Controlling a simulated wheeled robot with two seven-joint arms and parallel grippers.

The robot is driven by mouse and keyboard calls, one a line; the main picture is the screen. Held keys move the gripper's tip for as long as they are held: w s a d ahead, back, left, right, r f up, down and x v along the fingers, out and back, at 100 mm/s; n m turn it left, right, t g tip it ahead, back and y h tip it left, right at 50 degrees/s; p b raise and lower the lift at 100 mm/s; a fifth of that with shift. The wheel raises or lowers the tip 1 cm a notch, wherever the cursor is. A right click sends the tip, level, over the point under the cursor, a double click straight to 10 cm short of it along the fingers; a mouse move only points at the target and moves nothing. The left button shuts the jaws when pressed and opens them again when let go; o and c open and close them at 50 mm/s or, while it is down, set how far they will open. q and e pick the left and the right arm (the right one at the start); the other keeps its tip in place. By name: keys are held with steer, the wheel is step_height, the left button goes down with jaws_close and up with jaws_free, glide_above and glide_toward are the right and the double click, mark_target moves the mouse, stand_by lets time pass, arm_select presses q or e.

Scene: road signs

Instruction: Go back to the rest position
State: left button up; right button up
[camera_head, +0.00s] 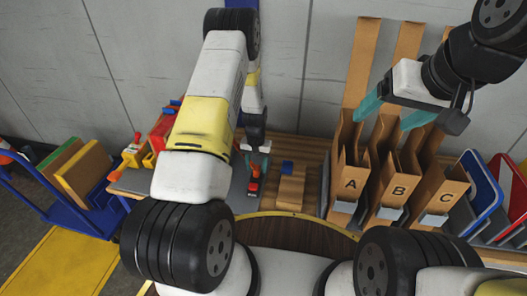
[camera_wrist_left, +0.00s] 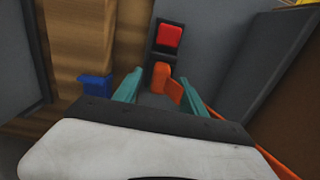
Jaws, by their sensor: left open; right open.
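My left gripper (camera_head: 254,161) points down over the table, its teal fingers apart. In the left wrist view its fingers (camera_wrist_left: 161,94) are open, and a red-topped black object (camera_wrist_left: 168,36) lies beyond the tips. An orange piece (camera_wrist_left: 168,84) shows close to the fingertips; I cannot tell whether a finger touches it. The same red-and-black object (camera_head: 254,187) shows just below the left gripper in the head view. My right gripper (camera_head: 393,112) is raised at the right, open and empty, in front of the tall backs of the brown bins.
Brown bins marked A (camera_head: 350,184), B (camera_head: 398,190) and C (camera_head: 444,195) stand right of centre, below the right gripper. A wooden block (camera_head: 291,188) with a blue piece (camera_head: 287,167) is right of the left gripper. Blue and red-edged signs (camera_head: 482,190) stand far right; a blue cart (camera_head: 85,215) is left.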

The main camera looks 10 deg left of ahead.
arm_select(q)
step_height(320, 180, up, 6)
steer(key=s+d+r+t+h, duration=0.15)
steer(key=s+r, duration=0.25)
steer(key=r, duration=1)
steer(key=s+r+t, duration=0.2)
steer(key=s+r, duration=0.2)
steer(key=r, duration=1.1)
steer(key=s+r+t, duration=0.1)
steer(key=s+r, duration=0.4)
steer(key=s, duration=0.4)
steer(key=s+r+t, duration=0.1)
steer(key=s+r, duration=0.5)
steer(key=s, duration=0.4)
steer(key=shift+s+d+t+h, duration=0.3)
steer(key=shift+t+h, duration=0.05)
